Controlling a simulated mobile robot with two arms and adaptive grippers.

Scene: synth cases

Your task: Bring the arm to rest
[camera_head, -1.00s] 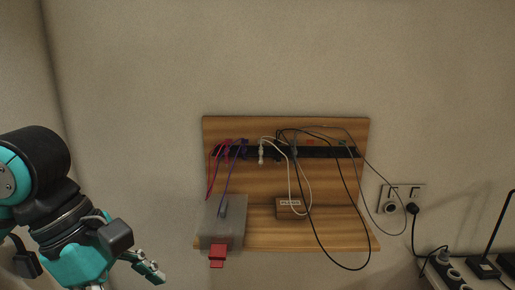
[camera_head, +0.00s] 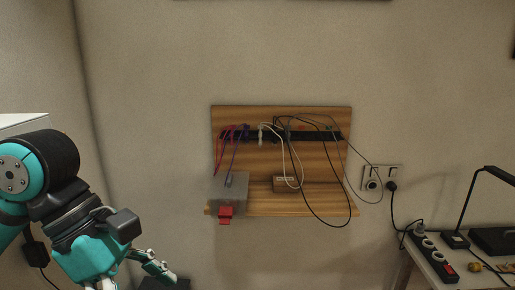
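My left arm comes in from the left edge and reaches down to the bottom edge. Part of my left gripper (camera_head: 132,278) shows there; one finger points down and right, and the rest is cut off by the frame. I see nothing held in the visible part, but its opening is hidden. It is to the left of and below the wooden wall shelf (camera_head: 270,202), apart from it in the picture. My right arm and gripper are not in view.
The shelf holds a grey box (camera_head: 229,193) with a red part, a small brown box (camera_head: 291,185) and hanging cables. A wall socket (camera_head: 382,178) is to its right. A table at lower right carries a power strip (camera_head: 436,257) and a black lamp (camera_head: 474,202).

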